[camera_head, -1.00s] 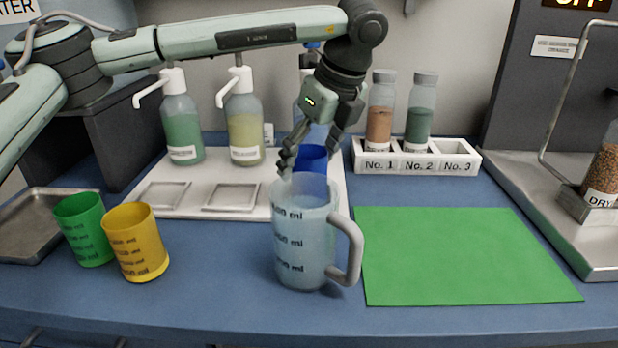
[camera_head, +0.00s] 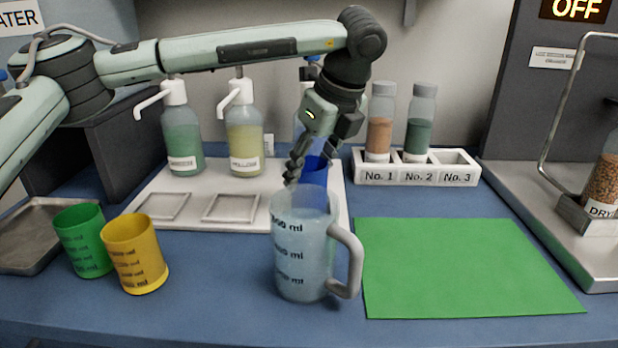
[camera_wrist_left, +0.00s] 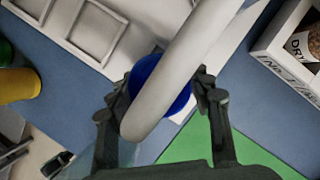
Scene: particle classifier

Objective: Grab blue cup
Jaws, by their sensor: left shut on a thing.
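The blue cup (camera_head: 315,172) stands behind the clear measuring jug (camera_head: 302,250) in the head view, and the jug hides its lower part. My left gripper (camera_head: 308,162) reaches down from above with its fingers shut on the cup's sides. In the left wrist view the blue cup (camera_wrist_left: 172,88) sits between the fingers of my left gripper (camera_wrist_left: 160,98). A pale rounded bar (camera_wrist_left: 180,70) crosses in front of the cup there and hides part of it. My right gripper is not in view.
A green cup (camera_head: 84,240) and a yellow cup (camera_head: 136,254) stand at left. Pump bottles stand on a white tray (camera_head: 140,208) behind. A white rack (camera_head: 415,178) holds two vials. A green mat (camera_head: 465,265) lies clear at right of the jug.

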